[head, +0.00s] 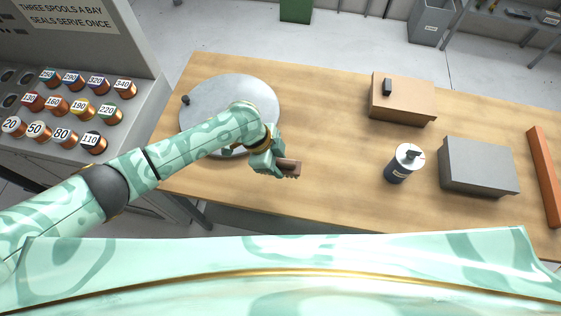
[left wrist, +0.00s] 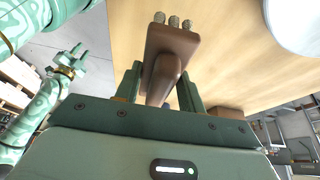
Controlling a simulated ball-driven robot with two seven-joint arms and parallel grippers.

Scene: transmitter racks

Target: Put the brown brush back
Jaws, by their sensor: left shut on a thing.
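The fingers of my left gripper (left wrist: 160,88) are shut on the handle from both sides. My right gripper (left wrist: 72,62) shows small at the left of the left wrist view, its fingers apart with nothing between them. It is not in the head view.
The table (head: 320,115) carries a round grey plate (head: 215,90), a tan box (head: 403,105) with a small dark item on top, a labelled canister (head: 400,168), a grey box (head: 478,168) and a red-brown bar (head: 545,175). A spool rack (head: 125,60) stands left. The table's middle is clear.

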